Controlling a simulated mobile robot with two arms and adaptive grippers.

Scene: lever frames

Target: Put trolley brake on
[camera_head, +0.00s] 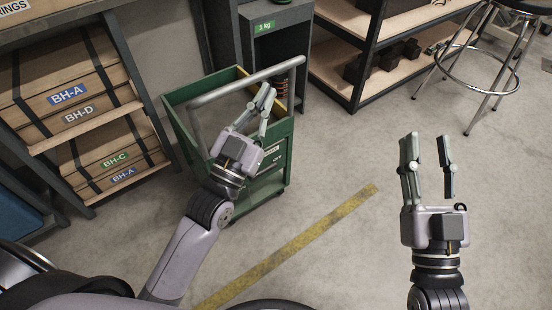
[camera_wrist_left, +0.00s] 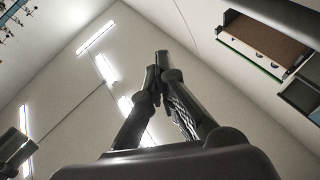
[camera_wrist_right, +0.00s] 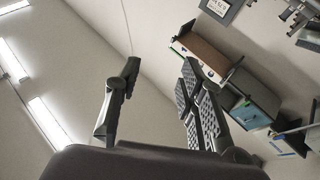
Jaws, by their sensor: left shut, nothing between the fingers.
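A shelf rack with labelled cardboard boxes (camera_head: 70,95) stands left of the trolley. A grey cabinet with a green "1 kg" label (camera_head: 265,27) stands behind it. A wooden shelf (camera_head: 340,60) and a stool (camera_head: 490,70) are at the back right. Floor with a yellow stripe (camera_head: 300,240) is clear.

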